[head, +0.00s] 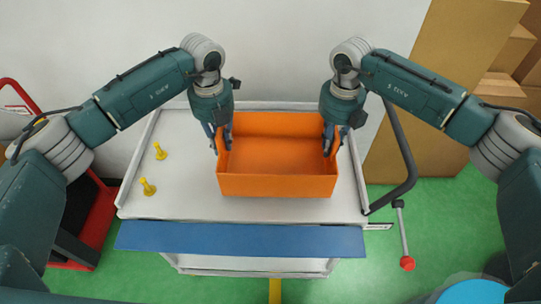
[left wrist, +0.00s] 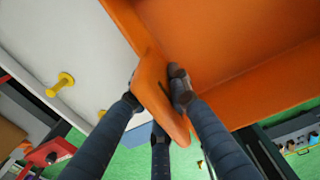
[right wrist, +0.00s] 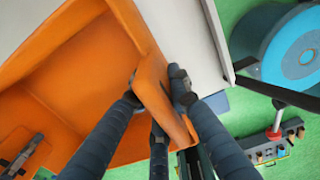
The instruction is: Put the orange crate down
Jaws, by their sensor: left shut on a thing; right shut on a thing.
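The orange crate (head: 277,186) is empty and looks level over the middle-right part of the light grey cart top (head: 180,195). I cannot tell whether its base touches the cart top or hangs just above it. My left gripper (head: 221,139) is shut on the crate's left wall, and my right gripper (head: 331,139) is shut on its right wall. In the left wrist view, the fingers (left wrist: 160,95) pinch the orange wall from both sides. In the right wrist view, the fingers (right wrist: 160,95) do the same. The crate's underside is hidden.
Two yellow pegs (head: 148,187) stand on the cart top left of the crate, where the surface is otherwise bare. A blue strip (head: 240,238) runs along the cart's front. A dark bent handle (head: 400,150) is at the right, with cardboard boxes (head: 430,80) behind.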

